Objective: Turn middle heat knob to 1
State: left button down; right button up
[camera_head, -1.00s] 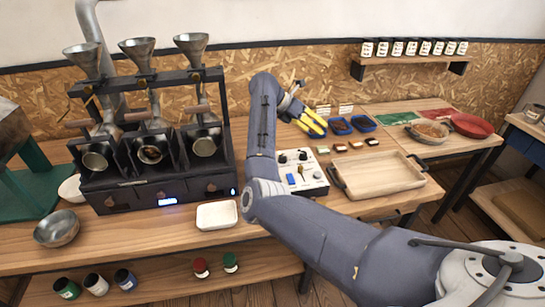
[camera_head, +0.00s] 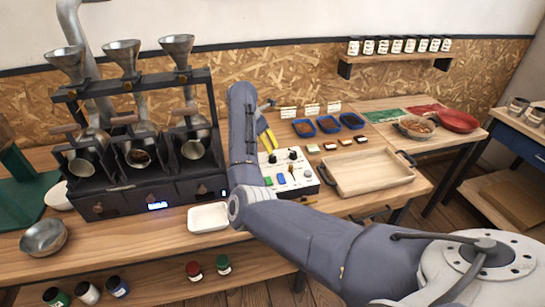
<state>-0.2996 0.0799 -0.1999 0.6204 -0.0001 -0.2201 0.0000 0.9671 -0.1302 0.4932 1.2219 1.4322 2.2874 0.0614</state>
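The three-drum roaster (camera_head: 125,175) stands at the left of the bench. Small dark knobs line its lower front, and the middle knob (camera_head: 151,198) sits just above a lit blue display. Its setting is too small to read. My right arm comes in from the lower right and bends upward beside the roaster. Yellow fingers of my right gripper (camera_head: 266,137) show partly behind the forearm, above the white control box (camera_head: 291,174). They are apart from the roaster knobs, and their opening is hidden. My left gripper is out of view.
A white tray (camera_head: 208,217) lies in front of the roaster. A metal bowl (camera_head: 44,238) is at the left edge. A wooden tray (camera_head: 367,172) and blue dishes (camera_head: 328,124) stand to the right. Jars (camera_head: 193,271) sit on the lower shelf.

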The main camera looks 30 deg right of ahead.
aim_at(272, 155)
jog(key=x, duration=0.8)
jog(key=shift+d+f, duration=0.2)
jog(key=shift+f, duration=0.15)
grip_shut()
